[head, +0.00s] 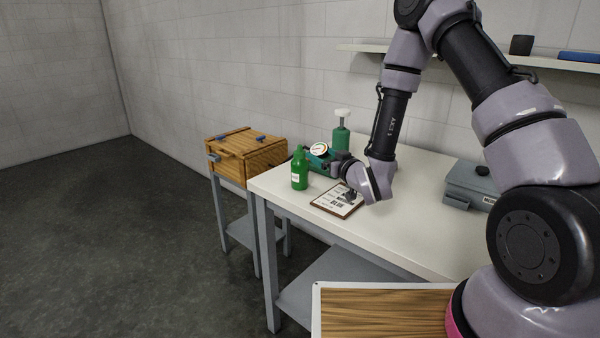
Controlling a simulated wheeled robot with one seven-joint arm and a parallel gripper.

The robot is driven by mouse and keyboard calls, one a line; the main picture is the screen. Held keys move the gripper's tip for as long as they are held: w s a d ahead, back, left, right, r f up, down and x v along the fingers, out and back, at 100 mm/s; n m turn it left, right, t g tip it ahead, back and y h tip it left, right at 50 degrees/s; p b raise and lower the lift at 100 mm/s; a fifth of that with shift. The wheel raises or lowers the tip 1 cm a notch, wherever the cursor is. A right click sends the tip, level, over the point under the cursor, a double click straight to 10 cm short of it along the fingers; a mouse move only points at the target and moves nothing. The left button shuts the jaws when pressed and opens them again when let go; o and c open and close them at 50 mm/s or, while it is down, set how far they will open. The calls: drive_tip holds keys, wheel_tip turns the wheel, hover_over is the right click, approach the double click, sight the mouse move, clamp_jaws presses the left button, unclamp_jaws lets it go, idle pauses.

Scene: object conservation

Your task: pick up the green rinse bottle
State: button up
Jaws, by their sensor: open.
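A green bottle (299,171) with a pale label and a narrow green top stands upright near the table's left end. A second, darker green bottle (341,138) with a white pump top stands farther back. The label is too small to read, so I cannot tell for sure which is the rinse bottle; the front one fits best. My gripper (340,164) is low over the table, to the right of the front bottle and apart from it. It is open. Its fingers are small and dark here, partly lost against the teal device behind.
A teal device with a round gauge (320,149) sits just behind the front bottle. A clipboard (327,204) lies in front of my gripper. A grey box (470,183) is on the right of the white table (400,231). A wooden crate (262,160) stands on a stand at left.

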sight(303, 155)
drive_tip(key=shift+n+y, duration=0.4)
drive_tip(key=shift+y, duration=0.1)
drive_tip(key=a, duration=0.1)
drive_tip(key=w+a+f, duration=0.1)
drive_tip(key=a, duration=0.1)
drive_tip(key=w+a+f, duration=0.1)
drive_tip(key=shift+a, duration=0.25)
drive_tip(key=shift+f+x, duration=0.2)
drive_tip(key=shift+x, duration=2.8)
drive_tip(key=shift+d, duration=0.1)
clamp_jaws()
